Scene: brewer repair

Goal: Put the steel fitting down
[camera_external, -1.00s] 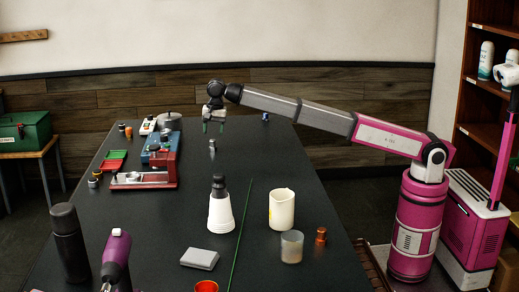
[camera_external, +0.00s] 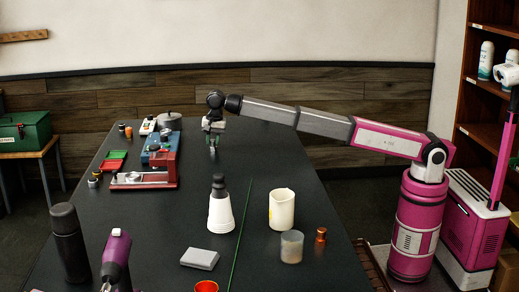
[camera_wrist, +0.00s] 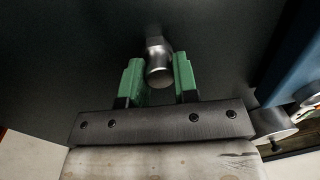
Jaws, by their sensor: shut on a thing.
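The steel fitting (camera_wrist: 158,65) is a small grey metal piece with a round end and a narrower, hexagonal-looking part. In the wrist view it sits between the green fingers of my gripper (camera_wrist: 158,80), which is shut on it. In the outside view my gripper (camera_external: 213,142) points straight down, low over the black table (camera_external: 300,165). The fitting (camera_external: 212,151) shows only as a small bit at the fingertips. It looks at or very close to the table top; I cannot tell whether it touches.
A red-and-blue fixture (camera_external: 165,165) stands left of my gripper. A cream jug (camera_external: 282,209) stands to the right. The table right of my gripper is clear.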

